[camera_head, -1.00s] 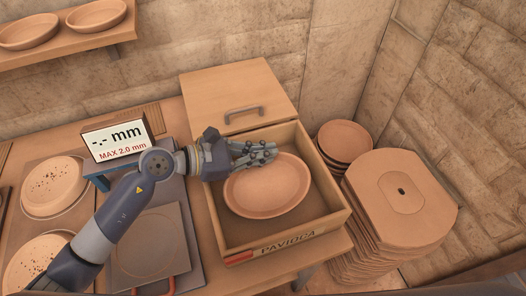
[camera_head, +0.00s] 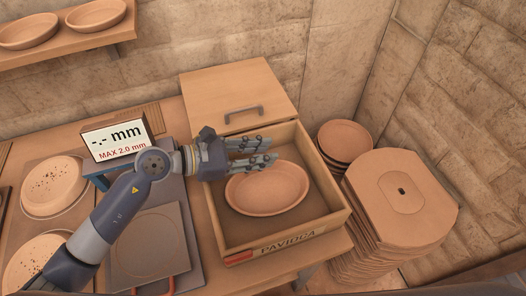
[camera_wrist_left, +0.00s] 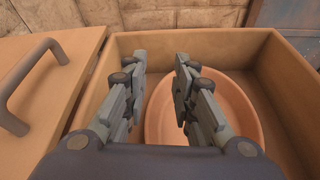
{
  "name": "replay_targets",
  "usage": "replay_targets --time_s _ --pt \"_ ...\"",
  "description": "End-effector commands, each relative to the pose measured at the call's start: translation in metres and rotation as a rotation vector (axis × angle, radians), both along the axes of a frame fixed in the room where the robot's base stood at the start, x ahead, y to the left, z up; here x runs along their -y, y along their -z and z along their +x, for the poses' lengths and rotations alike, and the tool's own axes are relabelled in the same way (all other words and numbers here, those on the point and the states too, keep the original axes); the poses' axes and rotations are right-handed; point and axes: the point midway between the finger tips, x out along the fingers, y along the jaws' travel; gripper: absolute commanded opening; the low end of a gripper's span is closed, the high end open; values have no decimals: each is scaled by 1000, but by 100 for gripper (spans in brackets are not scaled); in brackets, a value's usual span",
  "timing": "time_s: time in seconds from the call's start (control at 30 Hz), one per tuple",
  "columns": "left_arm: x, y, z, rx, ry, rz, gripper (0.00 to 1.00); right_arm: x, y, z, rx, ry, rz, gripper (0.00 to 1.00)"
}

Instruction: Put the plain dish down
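The plain dish (camera_head: 268,190) is a round, shallow clay dish without spots. It lies in the open wooden box (camera_head: 335,209) marked PAVIOCA. My left gripper (camera_head: 274,150) is open, with its fingers above the far rim of the dish. In the left wrist view the open fingers (camera_wrist_left: 179,88) stand apart with nothing gripped between them. The dish (camera_wrist_left: 158,105) shows below and between them, partly hidden by the fingers. My right gripper is not in view.
A lid with a handle (camera_head: 243,113) lies behind the box. A gauge display (camera_head: 116,140) and spotted dishes (camera_head: 53,186) are left. A shelf (camera_head: 70,45) holds dishes.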

Motion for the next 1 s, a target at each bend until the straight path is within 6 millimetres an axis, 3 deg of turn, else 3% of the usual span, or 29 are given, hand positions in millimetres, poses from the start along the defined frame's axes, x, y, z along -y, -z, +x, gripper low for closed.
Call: replay_targets --time_s 0.3,0.5,0.7,1.0 --pt "-59 -14 -20 0 -2 7 25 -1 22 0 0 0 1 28" --pt "-88 -25 -30 -1 -3 6 25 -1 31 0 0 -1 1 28" --pt "-100 -32 -35 -1 1 3 25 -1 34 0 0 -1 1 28" --pt "-101 -34 -36 -1 0 2 25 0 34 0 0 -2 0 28"
